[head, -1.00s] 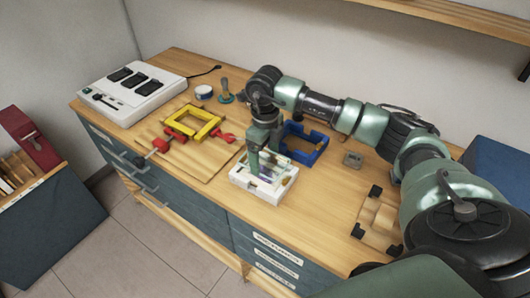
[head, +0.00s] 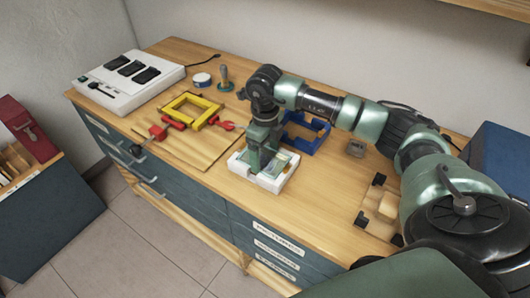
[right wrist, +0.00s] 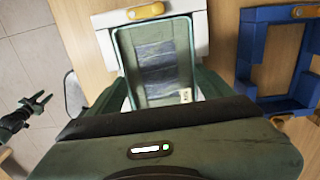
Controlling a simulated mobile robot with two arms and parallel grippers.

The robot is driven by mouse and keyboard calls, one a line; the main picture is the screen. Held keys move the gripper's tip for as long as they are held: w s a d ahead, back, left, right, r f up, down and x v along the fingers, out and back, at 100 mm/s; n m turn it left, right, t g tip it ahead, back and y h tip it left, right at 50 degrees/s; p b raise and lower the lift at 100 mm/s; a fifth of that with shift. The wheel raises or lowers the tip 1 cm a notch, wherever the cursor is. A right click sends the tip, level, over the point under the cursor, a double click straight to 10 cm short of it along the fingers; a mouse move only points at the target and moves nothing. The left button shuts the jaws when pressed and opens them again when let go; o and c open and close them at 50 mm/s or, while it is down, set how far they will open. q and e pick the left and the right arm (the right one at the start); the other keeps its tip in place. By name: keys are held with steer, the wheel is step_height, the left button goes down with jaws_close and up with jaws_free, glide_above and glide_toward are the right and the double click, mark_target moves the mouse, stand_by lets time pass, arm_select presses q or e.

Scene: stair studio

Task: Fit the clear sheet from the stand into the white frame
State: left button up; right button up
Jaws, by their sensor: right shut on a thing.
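The white frame (head: 236,164) lies on the wooden bench near its front edge. Its far bar also shows in the right wrist view (right wrist: 112,20), with an orange catch. My right gripper (head: 264,157) points down over the frame and is shut on the clear sheet (right wrist: 157,62), a greenish see-through pane with dark bands showing in it. The sheet is over the frame's opening; I cannot tell whether it is seated. The gripper hides part of the frame. My left gripper (right wrist: 36,104) shows small at the left of the wrist view, its green fingers apart. I cannot tell which item is the stand.
A blue frame (head: 305,148) lies close behind the white one. A yellow frame with red clamps (head: 170,111) is on a board to the left. A wooden fixture with black corners (head: 365,218) is at right. A white device (head: 150,95) is at the back left.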

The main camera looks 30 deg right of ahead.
steer(key=shift+f, duration=0.2)
stand_by(0.3)
steer(key=o, duration=1.4)
steer(key=shift+r+p, duration=2.35)
steer(key=shift+r, duration=1.75)
steer(key=shift+f, duration=0.1)
